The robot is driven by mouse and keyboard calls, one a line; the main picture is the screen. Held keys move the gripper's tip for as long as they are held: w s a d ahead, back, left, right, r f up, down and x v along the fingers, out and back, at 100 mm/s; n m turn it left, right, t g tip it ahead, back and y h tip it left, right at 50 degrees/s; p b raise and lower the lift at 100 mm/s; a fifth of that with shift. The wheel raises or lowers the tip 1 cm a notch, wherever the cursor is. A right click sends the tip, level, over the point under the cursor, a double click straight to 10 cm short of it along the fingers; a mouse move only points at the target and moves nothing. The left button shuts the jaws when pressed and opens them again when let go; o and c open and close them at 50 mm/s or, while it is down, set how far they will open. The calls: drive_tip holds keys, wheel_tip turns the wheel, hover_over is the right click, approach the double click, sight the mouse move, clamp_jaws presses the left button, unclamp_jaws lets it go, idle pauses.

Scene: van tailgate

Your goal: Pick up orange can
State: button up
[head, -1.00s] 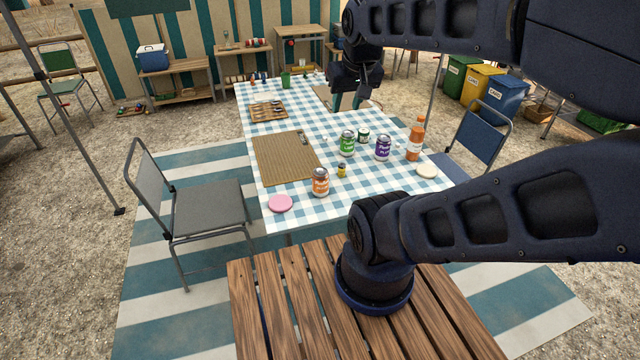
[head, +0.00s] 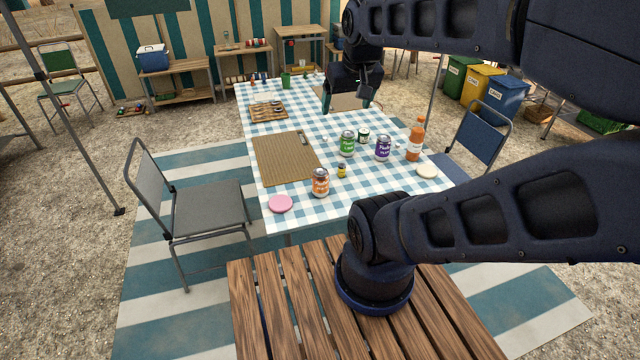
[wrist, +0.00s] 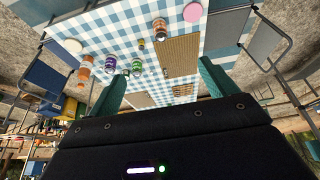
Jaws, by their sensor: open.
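The orange can (head: 320,183) stands upright on the checked tablecloth near the table's near edge. It also shows in the wrist view (wrist: 159,28), near the top middle. My gripper (head: 345,105) is open and empty above the far part of the table, well beyond the can. In the wrist view its two teal fingers (wrist: 160,90) are wide apart, with nothing between them.
A pink disc (head: 280,203) and a small yellow jar (head: 342,170) lie near the can. A green can (head: 347,143), a purple can (head: 383,148) and an orange bottle (head: 415,138) stand to the right. A brown mat (head: 285,158) lies left of them.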

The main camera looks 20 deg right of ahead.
drive_tip(key=n+g, duration=0.4)
drive_tip(key=n, duration=1.5)
hover_over(320, 172)
wheel_tip(320, 172, down, 32)
drive_tip(key=shift+f, duration=0.1)
drive_tip(key=shift+w+f, duration=0.1)
drive_tip(key=shift+f, duration=0.75)
wheel_tip(320, 172, down, 4)
drive_tip(key=shift+f, duration=0.2)
drive_tip(key=shift+w+d+f, duration=0.1)
drive_tip(key=shift+d+f, duration=0.05)
drive_tip(key=shift+f, duration=1.25)
drive_tip(key=shift+w+d+f, duration=0.1)
drive_tip(key=shift+f, duration=1.3)
